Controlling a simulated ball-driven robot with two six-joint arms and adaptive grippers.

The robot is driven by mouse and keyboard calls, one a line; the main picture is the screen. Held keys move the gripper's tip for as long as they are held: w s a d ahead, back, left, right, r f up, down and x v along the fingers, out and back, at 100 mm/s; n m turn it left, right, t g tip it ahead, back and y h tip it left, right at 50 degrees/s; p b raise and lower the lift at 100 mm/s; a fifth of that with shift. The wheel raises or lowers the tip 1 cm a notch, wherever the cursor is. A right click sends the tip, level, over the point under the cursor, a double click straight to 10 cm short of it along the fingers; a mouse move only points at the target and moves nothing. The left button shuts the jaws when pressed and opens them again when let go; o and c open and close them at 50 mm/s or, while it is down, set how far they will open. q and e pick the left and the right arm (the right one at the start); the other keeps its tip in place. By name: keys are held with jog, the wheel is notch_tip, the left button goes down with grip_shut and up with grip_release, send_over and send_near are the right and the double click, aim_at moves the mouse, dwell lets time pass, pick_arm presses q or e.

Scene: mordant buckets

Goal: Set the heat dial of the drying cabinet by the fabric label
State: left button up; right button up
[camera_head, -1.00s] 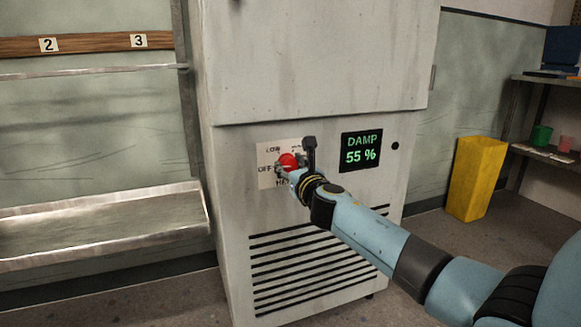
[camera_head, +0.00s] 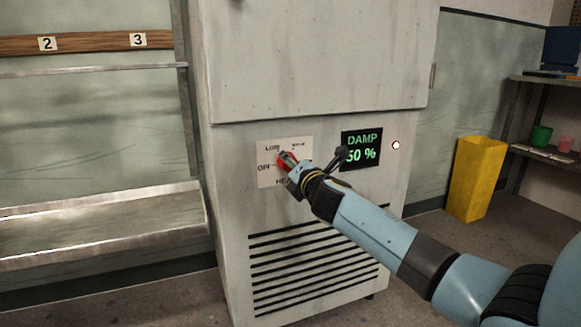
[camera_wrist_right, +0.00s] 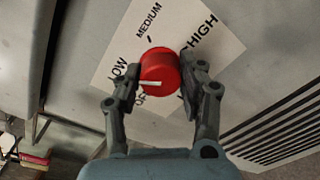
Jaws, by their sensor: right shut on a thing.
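The drying cabinet (camera_head: 318,60) stands in the middle of the head view. Its red heat dial (camera_head: 281,163) sits on a pale plate (camera_head: 266,180) marked OFF, LOW, MEDIUM and HIGH. My right gripper (camera_wrist_right: 162,76) is shut on the dial (camera_wrist_right: 163,66), one finger on each side. In the right wrist view the dial's white mark lies at its lower left, on the side of LOW and OFF; the exact setting is hard to tell. The display (camera_head: 361,150) reads DAMP 50 %, partly covered by my wrist. No fabric label shows. My left gripper is not in view.
A small lamp (camera_head: 396,146) right of the display is lit. Vent slots (camera_head: 310,262) run below the dial. A metal trough (camera_head: 110,226) is at left, a yellow bin (camera_head: 477,179) at right, beside a shelf (camera_head: 545,153) with cups.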

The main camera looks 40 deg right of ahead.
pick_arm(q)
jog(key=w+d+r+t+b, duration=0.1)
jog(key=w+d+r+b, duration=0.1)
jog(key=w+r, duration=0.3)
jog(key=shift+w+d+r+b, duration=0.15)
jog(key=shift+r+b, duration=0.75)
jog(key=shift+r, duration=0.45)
pick_arm(e)
jog(key=shift+d+f+m, duration=0.1)
jog(key=shift+m, duration=2.95)
jog(key=shift+f+m, duration=0.1)
jog(key=shift+m, duration=2.95)
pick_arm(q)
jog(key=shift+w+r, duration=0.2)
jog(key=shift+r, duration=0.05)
pick_arm(e)
jog(key=o, duration=0.8)
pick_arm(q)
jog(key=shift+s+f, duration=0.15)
pick_arm(e)
jog(key=o, duration=0.4)
jog(key=shift+r, duration=0.1)
